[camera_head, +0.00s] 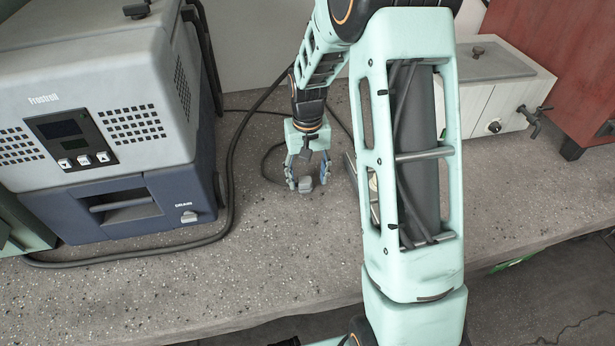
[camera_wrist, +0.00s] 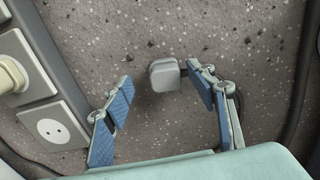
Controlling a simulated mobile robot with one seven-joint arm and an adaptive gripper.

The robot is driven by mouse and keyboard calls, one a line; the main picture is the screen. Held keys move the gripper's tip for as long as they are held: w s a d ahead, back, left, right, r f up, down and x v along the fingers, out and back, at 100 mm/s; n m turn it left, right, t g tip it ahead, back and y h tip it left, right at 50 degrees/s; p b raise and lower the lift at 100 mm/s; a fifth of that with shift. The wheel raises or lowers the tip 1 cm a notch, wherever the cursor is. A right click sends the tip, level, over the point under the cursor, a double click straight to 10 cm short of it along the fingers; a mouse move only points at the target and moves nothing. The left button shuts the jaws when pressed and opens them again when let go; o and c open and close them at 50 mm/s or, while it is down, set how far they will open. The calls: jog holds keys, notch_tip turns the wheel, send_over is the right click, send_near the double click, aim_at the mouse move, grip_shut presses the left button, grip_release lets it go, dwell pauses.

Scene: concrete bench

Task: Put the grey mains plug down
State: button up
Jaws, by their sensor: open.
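The grey mains plug (camera_head: 306,185) is a small rounded block on the speckled concrete bench, seen between my fingertips in the head view. In the wrist view the plug (camera_wrist: 164,75) lies between and slightly beyond the blue-padded fingers, closer to the right one. My gripper (camera_head: 307,180) is open and points down at the bench. In the wrist view my gripper (camera_wrist: 161,82) shows a clear gap between the left finger and the plug. Whether the right finger touches the plug I cannot tell. The plug's pins are hidden.
A socket block (camera_wrist: 52,128) with one empty outlet and a cream plug (camera_wrist: 10,76) is at the wrist view's left. A white tank (camera_head: 500,90) is back right. Bench in front is clear.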

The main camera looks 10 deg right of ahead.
aim_at(307, 180)
notch_tip(307, 180, up, 12)
jog(key=p, duration=0.1)
jog(key=shift+r, duration=0.15)
jog(key=shift+w, duration=0.1)
dwell(0.4)
